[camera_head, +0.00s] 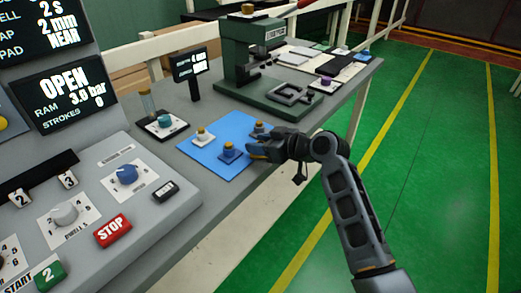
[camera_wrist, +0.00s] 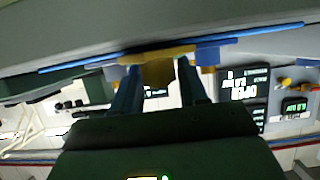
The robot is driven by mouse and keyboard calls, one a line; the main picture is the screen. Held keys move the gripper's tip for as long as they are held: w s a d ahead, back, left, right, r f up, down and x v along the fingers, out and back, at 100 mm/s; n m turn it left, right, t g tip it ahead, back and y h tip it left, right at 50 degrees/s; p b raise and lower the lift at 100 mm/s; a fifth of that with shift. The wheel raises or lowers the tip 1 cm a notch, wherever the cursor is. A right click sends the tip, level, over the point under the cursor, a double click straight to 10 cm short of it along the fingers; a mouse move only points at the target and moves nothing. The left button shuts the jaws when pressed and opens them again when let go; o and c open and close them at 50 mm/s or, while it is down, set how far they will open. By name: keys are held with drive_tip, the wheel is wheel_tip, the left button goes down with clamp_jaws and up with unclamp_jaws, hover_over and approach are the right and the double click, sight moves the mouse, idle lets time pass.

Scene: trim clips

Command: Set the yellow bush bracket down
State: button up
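My gripper (camera_head: 256,150) reaches in from the right over the front right part of the blue mat (camera_head: 212,164). In the wrist view, which looks upside down, its two fingers (camera_wrist: 158,88) stand on either side of the yellow bush bracket (camera_wrist: 160,68) and seem closed on its upright part. The bracket's flat base appears at the level of the blue mat (camera_wrist: 75,64); I cannot tell if it touches. In the head view the gripper hides most or all of it.
A blue bracket (camera_head: 230,153) with a yellow bush stands close left of my gripper. A white bracket (camera_head: 202,137) stands farther left. A green press (camera_head: 252,60) stands beyond; a control panel (camera_head: 95,215) is at left.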

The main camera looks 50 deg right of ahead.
drive_tip(key=c, duration=0.8)
drive_tip(key=shift+o, duration=0.2)
drive_tip(key=shift+r, duration=0.1)
drive_tip(key=shift+r, duration=0.65)
wheel_tip(320, 180, up, 3)
drive_tip(key=shift+d+b, duration=0.15)
drive_tip(key=shift+b, duration=0.15)
drive_tip(key=s+d+r+b, duration=0.1)
drive_tip(key=s+d+r, duration=0.5)
drive_tip(key=s+d, duration=0.1)
drive_tip(key=shift+s+d+r, duration=0.25)
drive_tip(key=shift+s+d, duration=0.15)
drive_tip(key=shift+s, duration=0.5)
